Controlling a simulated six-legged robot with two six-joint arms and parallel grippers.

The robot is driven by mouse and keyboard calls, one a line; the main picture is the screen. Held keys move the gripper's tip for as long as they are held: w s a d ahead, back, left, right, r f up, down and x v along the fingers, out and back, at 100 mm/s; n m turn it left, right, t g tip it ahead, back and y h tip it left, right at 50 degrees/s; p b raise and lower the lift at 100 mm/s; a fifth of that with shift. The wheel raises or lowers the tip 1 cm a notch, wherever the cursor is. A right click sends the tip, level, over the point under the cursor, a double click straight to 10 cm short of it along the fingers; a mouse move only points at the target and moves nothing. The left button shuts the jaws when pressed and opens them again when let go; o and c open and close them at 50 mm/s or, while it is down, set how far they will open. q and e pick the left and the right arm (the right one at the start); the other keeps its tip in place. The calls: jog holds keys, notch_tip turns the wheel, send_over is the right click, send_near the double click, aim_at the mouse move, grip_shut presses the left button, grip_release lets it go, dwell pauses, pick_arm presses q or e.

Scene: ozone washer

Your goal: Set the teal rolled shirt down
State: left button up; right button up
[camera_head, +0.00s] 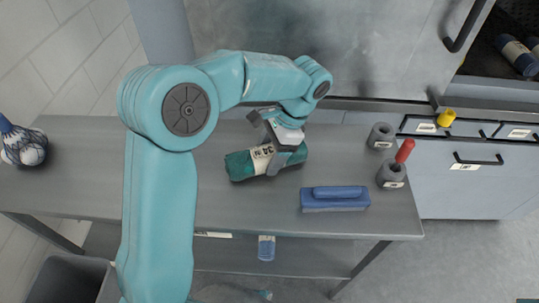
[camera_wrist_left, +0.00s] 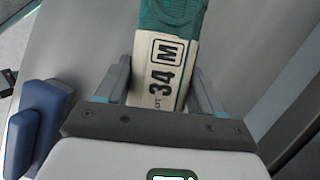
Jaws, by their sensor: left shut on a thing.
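The teal rolled shirt (camera_head: 242,166) has a pale band marked "34 M" and lies lengthwise at or just above the middle of the grey table (camera_head: 100,165). My left gripper (camera_head: 277,158) comes down over the shirt and is shut on it around the band. In the left wrist view the shirt (camera_wrist_left: 172,15) is between the two fingers, with the band facing the camera. Whether the shirt's underside touches the table is hard to tell. My right gripper is not in view.
A blue block with a handle (camera_head: 335,198) lies right of the shirt. Two grey holders stand at the table's right end, one with a red-handled tool (camera_head: 404,151). A netted bundle (camera_head: 24,148) sits at the far left. Grey cabinets (camera_head: 465,180) stand behind and right.

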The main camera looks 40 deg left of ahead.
pick_arm(q)
jog(key=shift+s+f, duration=0.1)
jog(key=shift+f, duration=0.15)
jog(key=o, duration=1.2)
jog(key=shift+f, duration=0.1)
jog(key=p+v, duration=0.2)
jog(key=v, duration=1)
